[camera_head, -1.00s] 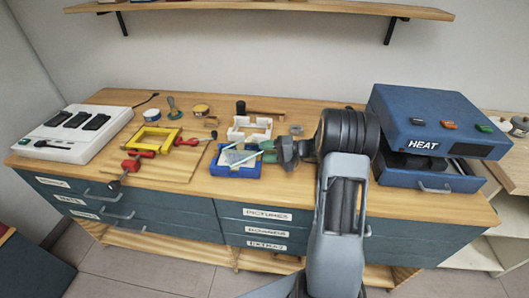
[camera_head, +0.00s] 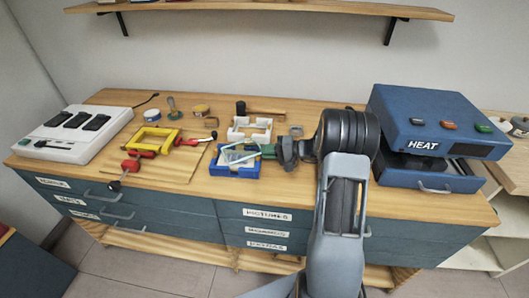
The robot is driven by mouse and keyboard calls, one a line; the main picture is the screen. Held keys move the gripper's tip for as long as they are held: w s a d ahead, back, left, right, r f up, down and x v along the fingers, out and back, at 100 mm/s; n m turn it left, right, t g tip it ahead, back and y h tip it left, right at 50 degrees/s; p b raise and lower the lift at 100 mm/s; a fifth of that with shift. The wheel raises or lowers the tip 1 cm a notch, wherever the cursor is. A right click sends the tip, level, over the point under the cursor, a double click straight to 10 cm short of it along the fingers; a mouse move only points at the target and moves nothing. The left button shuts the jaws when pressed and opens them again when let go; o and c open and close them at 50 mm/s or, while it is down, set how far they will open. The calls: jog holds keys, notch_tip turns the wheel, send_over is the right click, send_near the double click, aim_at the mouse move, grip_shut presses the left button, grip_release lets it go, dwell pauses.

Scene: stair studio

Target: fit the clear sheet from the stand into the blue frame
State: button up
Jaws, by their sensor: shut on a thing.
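The blue frame (camera_head: 234,172) lies on the wooden bench, left of my arm. The clear sheet (camera_head: 236,156) shows as a pale, light-edged piece over the frame, held by my gripper (camera_head: 262,151), which comes in from the right and is shut on it. I cannot tell whether the sheet touches the frame or hangs just above it. The white stand (camera_head: 250,124) is right behind the frame and looks empty. My arm hides the bench to the right of the gripper.
A yellow frame with red-handled clamps (camera_head: 160,138) sits on a wooden board at left. A white switch box (camera_head: 75,132) is at far left. A blue heat press (camera_head: 435,125) stands at right. The bench front is clear.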

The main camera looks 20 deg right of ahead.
grip_shut()
notch_tip(320, 180, up, 2)
jog(key=shift+r+p, duration=0.25)
jog(key=shift+p, duration=0.35)
jog(key=r+v, duration=0.2)
jog(key=v, duration=1.2)
jog(key=shift+p, duration=0.35)
jog(key=shift+s+r, duration=0.1)
